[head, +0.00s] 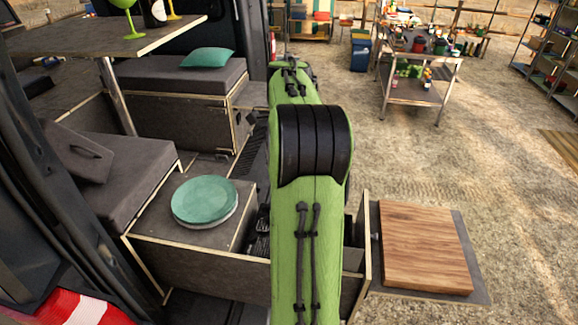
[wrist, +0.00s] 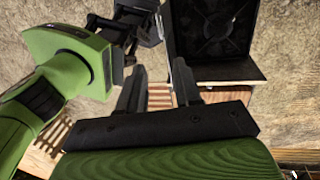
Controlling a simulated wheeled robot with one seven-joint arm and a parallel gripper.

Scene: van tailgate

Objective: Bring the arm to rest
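My green arm runs up the middle of the head view and hides part of the van interior behind it. My gripper (wrist: 160,76) shows in the wrist view, with its two dark fingers apart and nothing visible between them. Brown slats show beyond the gap. The gripper cannot be made out in the head view.
Teal plates (head: 204,199) sit on a grey box left of my arm. A wooden board (head: 425,246) lies on a grey surface at right. A dark square unit (wrist: 216,28) shows in the wrist view. A metal table (head: 408,92) with goods stands further back; gravel beside it is open.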

